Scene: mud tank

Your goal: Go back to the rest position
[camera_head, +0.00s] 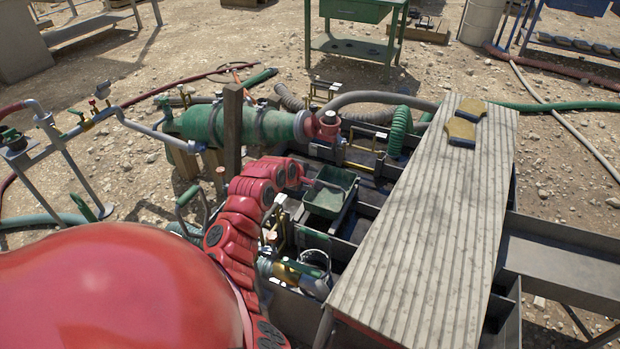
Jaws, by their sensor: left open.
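My red left arm curves up from the bottom of the head view. Its gripper (312,184) is at the far end of the arm, over the mud tank (362,222) and close to a small green tray (329,196). The gripper is small and dark here; its jaws are open and I see nothing held between them. I cannot tell whether it touches the tray. My right gripper is not in view.
A grey plank deck (430,230) covers the tank's right side, with two yellow-and-black gloves or pads (462,130) on it. Hoses cross the stony ground. A green table (350,45) is behind.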

